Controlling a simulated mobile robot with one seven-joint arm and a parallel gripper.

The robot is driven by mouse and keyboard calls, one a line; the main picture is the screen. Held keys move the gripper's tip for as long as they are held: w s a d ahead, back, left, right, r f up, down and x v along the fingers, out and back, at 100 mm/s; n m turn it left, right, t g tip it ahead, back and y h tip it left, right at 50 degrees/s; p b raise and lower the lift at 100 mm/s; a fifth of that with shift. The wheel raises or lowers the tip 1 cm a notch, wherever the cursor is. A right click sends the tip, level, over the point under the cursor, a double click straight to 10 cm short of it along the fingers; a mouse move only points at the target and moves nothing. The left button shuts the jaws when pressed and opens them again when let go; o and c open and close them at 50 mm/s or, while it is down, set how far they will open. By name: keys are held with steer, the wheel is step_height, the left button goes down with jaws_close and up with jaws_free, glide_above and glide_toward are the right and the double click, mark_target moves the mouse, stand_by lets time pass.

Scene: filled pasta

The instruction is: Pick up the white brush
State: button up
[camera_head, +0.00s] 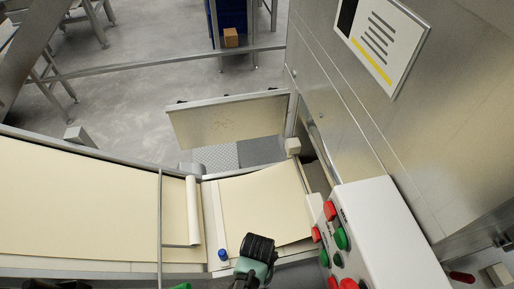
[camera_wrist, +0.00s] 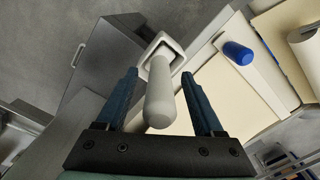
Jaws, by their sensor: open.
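In the wrist view the white brush (camera_wrist: 160,98) is a pale, off-white piece with a thick rounded handle and a squarish head at its far end. Its handle lies between the two blue fingers of my gripper (camera_wrist: 159,75), with a visible gap on both sides. The fingers are apart and hold nothing. In the head view my gripper (camera_head: 257,246) is a dark shape at the bottom middle, by the front edge of the short belt. I cannot make out the brush there; my gripper may hide it.
A cream conveyor belt (camera_head: 80,205) runs left, with a white roll (camera_head: 193,210) at its end. A blue knob (camera_head: 222,253) sits near my gripper. A white control box (camera_head: 375,235) with red and green buttons stands close on the right, below a metal cabinet (camera_head: 420,130).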

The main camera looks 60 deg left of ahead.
step_height(320, 180, down, 2)
steer(key=shift+f, duration=0.1)
jaws_close()
stand_by(0.4)
